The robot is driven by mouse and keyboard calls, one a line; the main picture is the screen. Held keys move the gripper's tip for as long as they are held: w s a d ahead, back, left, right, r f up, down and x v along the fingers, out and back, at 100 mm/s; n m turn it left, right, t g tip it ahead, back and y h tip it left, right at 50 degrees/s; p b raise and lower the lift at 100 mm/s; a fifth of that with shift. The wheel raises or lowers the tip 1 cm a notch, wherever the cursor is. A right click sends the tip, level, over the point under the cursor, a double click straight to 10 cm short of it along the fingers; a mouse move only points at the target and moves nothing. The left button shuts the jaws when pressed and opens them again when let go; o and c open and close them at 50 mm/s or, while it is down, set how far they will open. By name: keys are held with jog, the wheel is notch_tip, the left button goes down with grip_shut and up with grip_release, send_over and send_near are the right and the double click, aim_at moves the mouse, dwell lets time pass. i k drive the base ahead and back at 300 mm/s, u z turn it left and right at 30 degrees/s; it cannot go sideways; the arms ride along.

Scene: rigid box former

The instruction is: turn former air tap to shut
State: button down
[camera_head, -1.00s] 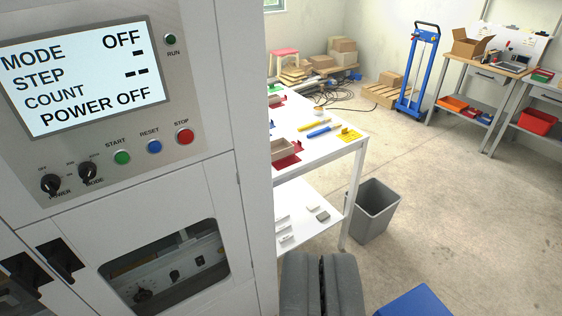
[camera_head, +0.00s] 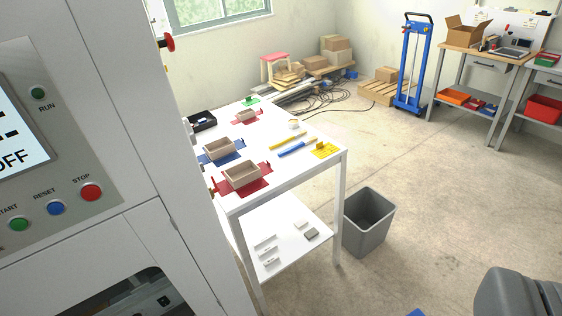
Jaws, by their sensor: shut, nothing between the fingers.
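The former (camera_head: 110,110) is a tall light-grey cabinet filling the left side. A red handle or knob (camera_head: 168,43) sticks out from its far side edge near the top, with a small yellow part below it; I cannot tell whether this is the air tap or how it is set.
A white table (camera_head: 338,165) beside the former holds small boxes on coloured mats and tools. A grey bin (camera_head: 370,225) stands at its front leg. A blue hand truck (camera_head: 413,65) and a workbench (camera_head: 490,58) stand at the back.

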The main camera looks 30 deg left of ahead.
aim_at(216, 190)
jog(key=z, duration=0.1)
jog(key=i, duration=1)
jog(key=u, duration=0.45)
